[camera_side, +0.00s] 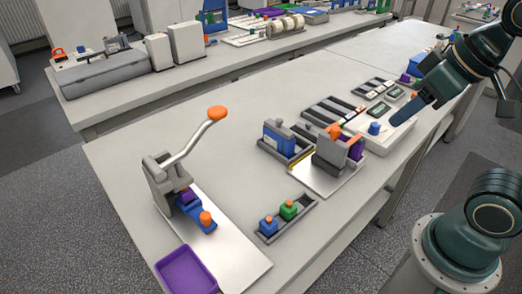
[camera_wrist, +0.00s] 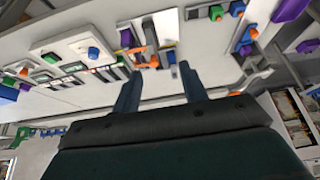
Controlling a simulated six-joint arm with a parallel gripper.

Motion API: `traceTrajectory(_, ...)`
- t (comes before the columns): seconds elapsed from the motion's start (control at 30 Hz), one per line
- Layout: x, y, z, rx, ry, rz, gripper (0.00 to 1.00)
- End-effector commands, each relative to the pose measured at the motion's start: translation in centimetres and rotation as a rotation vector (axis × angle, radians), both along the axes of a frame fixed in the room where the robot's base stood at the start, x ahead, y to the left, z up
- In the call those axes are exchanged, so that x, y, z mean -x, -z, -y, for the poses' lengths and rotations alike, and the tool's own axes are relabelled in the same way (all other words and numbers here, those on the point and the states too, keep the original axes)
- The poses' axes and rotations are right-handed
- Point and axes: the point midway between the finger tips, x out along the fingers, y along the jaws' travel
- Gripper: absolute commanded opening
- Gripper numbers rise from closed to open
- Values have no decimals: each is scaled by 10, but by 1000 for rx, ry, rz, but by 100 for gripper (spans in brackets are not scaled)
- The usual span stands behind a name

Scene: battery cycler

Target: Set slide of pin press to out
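The pin press (camera_side: 160,172) is the grey device at the left of the bench, with a long lever ending in an orange knob (camera_side: 217,113) that points up and right. Its blue slide (camera_side: 190,209) lies at its foot, with an orange knob (camera_side: 206,218) at the front end and a purple piece (camera_side: 187,195) near the press body. My gripper (camera_side: 397,120) is far right of the press, above the bench. Its fingers (camera_wrist: 156,70) are apart and empty.
A grey fixture with an orange handle (camera_side: 333,131) stands between my gripper and the press. A small rack (camera_side: 286,220) holds a blue and a green piece. A purple tray (camera_side: 186,270) is at front left. The bench between rack and press is clear.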

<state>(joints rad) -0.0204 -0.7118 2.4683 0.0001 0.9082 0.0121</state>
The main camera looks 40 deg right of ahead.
Motion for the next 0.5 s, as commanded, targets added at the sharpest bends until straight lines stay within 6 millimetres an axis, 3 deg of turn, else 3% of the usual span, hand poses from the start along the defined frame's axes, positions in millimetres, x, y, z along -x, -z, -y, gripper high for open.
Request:
traceTrajectory(0.27, -38, -17, -21, -18, -44, -68, 43)
traceTrajectory(0.5, -82, -26, -52, -27, -85, -143, 43)
